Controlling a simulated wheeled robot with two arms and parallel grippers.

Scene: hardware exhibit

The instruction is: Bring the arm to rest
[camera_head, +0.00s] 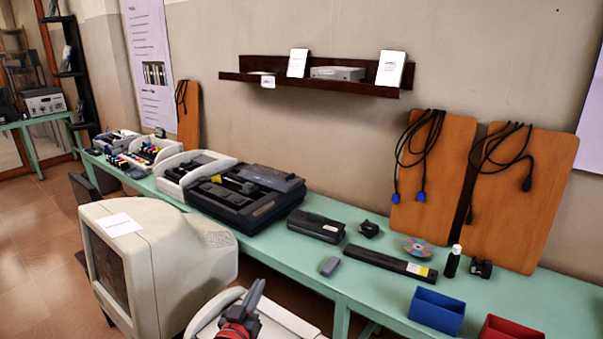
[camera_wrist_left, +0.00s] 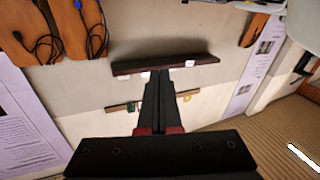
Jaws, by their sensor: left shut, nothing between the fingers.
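My left gripper (camera_head: 257,285) shows at the bottom of the head view, with dark fingers pointing up and red parts at their base. It is in front of the green table (camera_head: 330,258), to the right of the old monitor, and appears to touch nothing. In the left wrist view its two dark fingers (camera_wrist_left: 160,78) lie together with nothing between them. They point toward the wall, with a dark shelf (camera_wrist_left: 190,62) behind their tips. My right gripper is in neither view.
A beige CRT monitor (camera_head: 180,255) stands close to the left of my gripper. The table holds a black battery (camera_head: 316,226), a disc (camera_head: 417,246), a blue box (camera_head: 436,311) and a red box (camera_head: 510,329). Tiled floor (camera_head: 35,240) is open at left.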

